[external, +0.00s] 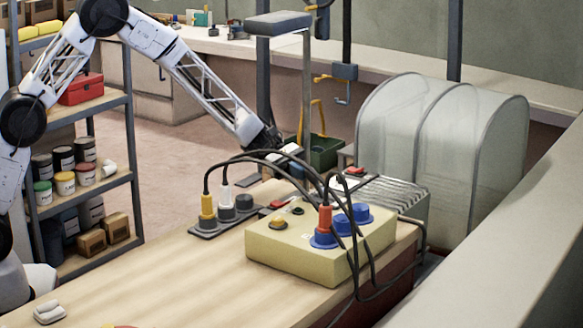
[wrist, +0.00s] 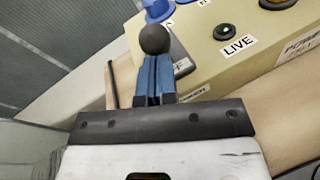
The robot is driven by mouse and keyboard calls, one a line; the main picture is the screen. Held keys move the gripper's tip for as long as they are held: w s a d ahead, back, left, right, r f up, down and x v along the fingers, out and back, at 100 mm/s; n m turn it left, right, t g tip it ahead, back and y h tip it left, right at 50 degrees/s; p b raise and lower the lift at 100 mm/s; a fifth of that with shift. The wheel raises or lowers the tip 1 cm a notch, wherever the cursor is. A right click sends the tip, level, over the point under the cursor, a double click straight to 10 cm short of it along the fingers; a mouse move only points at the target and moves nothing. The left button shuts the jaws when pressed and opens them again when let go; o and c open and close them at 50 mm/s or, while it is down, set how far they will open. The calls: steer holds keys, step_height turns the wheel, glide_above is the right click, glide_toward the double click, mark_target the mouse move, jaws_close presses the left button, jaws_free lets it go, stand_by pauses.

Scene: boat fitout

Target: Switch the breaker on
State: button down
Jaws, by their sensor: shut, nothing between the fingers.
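The breaker shows in the wrist view as a round dark knob (wrist: 155,39) beside a dark grey plate (wrist: 180,58) on the yellow box (wrist: 215,62). A partly hidden label on it ends in "F". My gripper (wrist: 154,62) has its blue fingers shut together with their tips at the knob; I cannot tell whether they touch it. The fingers cover the knob's stem. In the external view the yellow box (external: 300,255) sits on the wooden bench, and my gripper (external: 290,152) is above and behind it, partly hidden by black cables.
Black cables (external: 265,153) arch from a socket strip (external: 222,223) to the box, near my gripper. An orange plug (external: 325,218) stands in a blue socket. A green lamp (wrist: 222,32) sits by the "LIVE" label. The bench's left part (external: 150,285) is mostly clear.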

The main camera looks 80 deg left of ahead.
steer(key=shift+r, duration=0.1)
stand_by(0.3)
steer(key=shift+w+d+r+g+y, duration=0.45)
steer(key=shift+d+r+g+y, duration=0.1)
steer(key=shift+r+g+y, duration=0.3)
steer(key=shift+w+d+r+n+g+y, duration=0.35)
steer(key=shift+w+d+r+n+y, duration=0.15)
steer(key=shift+y, duration=0.35)
steer(key=shift+w+d+r+g+y, duration=0.5)
steer(key=shift+w+d+g+y, duration=0.2)
steer(key=shift+g+y, duration=0.15)
steer(key=shift+w+d+r+n+g+y, duration=0.2)
steer(key=shift+w+d+g+y, duration=0.15)
steer(key=shift+g+y, duration=0.25)
steer(key=shift+w+d+r+n+g+y, duration=0.1)
steer(key=shift+w+d+n+g+y, duration=0.2)
steer(key=shift+y, duration=0.45)
steer(key=shift+w+d+r, duration=0.1)
steer(key=shift+w+d, duration=0.45)
steer(key=shift+w, duration=0.1)
steer(key=shift+w+d, duration=1.1)
steer(key=shift+s+a, duration=0.1)
